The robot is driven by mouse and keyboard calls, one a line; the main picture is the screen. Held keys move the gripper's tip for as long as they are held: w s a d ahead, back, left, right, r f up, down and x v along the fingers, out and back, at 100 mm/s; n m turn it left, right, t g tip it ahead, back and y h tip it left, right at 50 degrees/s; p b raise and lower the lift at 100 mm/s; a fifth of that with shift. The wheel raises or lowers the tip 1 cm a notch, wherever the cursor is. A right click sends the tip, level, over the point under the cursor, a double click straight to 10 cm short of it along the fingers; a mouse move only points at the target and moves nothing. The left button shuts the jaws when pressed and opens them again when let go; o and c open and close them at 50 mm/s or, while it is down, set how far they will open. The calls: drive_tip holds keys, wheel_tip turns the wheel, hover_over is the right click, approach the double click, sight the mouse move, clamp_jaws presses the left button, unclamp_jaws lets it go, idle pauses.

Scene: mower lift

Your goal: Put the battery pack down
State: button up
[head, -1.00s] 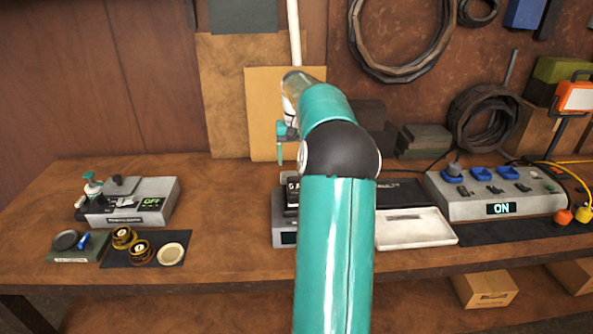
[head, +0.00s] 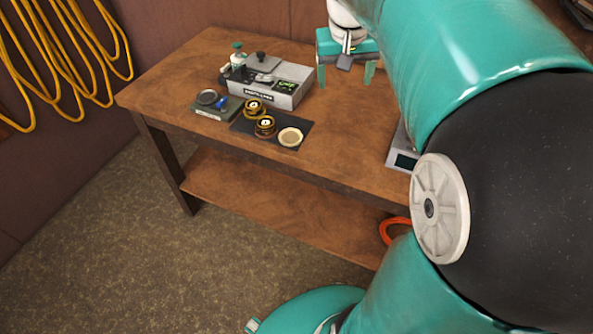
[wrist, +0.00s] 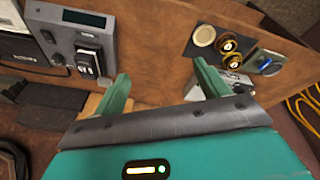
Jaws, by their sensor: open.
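My gripper (head: 345,74) is open and empty above the right part of the wooden bench in the head view. Its two green fingers also show spread apart in the wrist view (wrist: 163,78). A black block, which looks like the battery pack (wrist: 88,61), sits on a grey unit with a small display (wrist: 64,44) at the upper left of the wrist view, apart from my fingers. In the head view only a corner of this grey unit (head: 402,160) shows, and my arm hides the block.
Yellow cables (head: 70,50) hang at left. The floor in front is clear.

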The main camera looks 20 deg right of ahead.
drive_tip(key=s+a+f+n+t+y, duration=0.1)
drive_tip(key=s+a+f+n, duration=0.1)
drive_tip(key=s+a, duration=0.5)
drive_tip(key=s+a+f+n+t+y, duration=0.1)
drive_tip(key=s+a+f+n+t, duration=0.1)
drive_tip(key=s+a+f, duration=0.2)
drive_tip(key=s+a, duration=0.3)
drive_tip(key=a, duration=0.3)
drive_tip(key=shift+s+a, duration=0.3)
drive_tip(key=shift+s, duration=0.1)
drive_tip(key=shift+d, duration=0.1)
drive_tip(key=c, duration=0.8)
drive_tip(key=shift+d, duration=0.15)
